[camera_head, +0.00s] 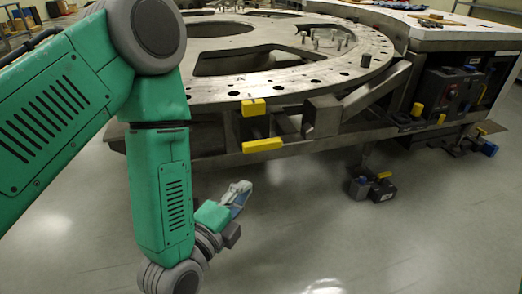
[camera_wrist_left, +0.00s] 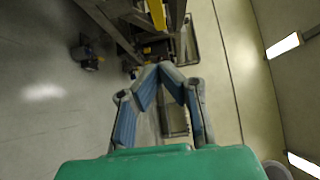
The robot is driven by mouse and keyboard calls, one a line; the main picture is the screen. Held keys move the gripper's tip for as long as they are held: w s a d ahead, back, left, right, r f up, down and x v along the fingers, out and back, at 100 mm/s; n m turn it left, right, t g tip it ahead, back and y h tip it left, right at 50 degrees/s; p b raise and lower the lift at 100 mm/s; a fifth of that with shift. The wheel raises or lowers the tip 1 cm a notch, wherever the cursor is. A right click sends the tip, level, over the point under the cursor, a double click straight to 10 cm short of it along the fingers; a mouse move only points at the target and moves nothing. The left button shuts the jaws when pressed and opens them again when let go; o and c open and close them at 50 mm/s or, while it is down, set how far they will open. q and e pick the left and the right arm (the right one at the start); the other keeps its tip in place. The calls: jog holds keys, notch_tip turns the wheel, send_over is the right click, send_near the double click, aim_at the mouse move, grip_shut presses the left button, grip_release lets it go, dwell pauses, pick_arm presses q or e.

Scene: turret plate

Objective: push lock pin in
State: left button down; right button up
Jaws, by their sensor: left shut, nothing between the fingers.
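My left gripper (camera_head: 240,190) hangs below and in front of the turret plate, in free air, apart from the metalwork. In the left wrist view its blue-grey fingertips (camera_wrist_left: 161,68) meet, with nothing between them. A longer yellow piece (camera_head: 262,145) lies on the lower frame bar, above the gripper. I cannot tell which of these, if either, is the lock pin. A yellow part (camera_wrist_left: 157,14) also shows at the top of the left wrist view, beyond the fingertips. My right gripper is not in view.
The round metal turret plate (camera_head: 290,88) has large cutouts, a ring of holes and several upright pins. A slanted metal brace (camera_head: 377,90) stands right of the yellow parts. The shiny floor (camera_head: 290,245) below is clear.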

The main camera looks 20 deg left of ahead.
pick_arm(q)
jog(key=shift+w+d+p, duration=0.8)
jog(key=shift+w+p, duration=0.2)
jog(key=shift+p, duration=1.9)
jog(key=b, duration=0.2)
send_near(269, 147)
jog(key=w+d, duration=0.3)
jog(key=w, duration=0.1)
jog(key=shift+w+a+f+b, duration=0.1)
jog(key=shift+w+a+b, duration=0.2)
jog(key=shift+w+a, duration=0.5)
jog(key=shift+w, duration=0.6)
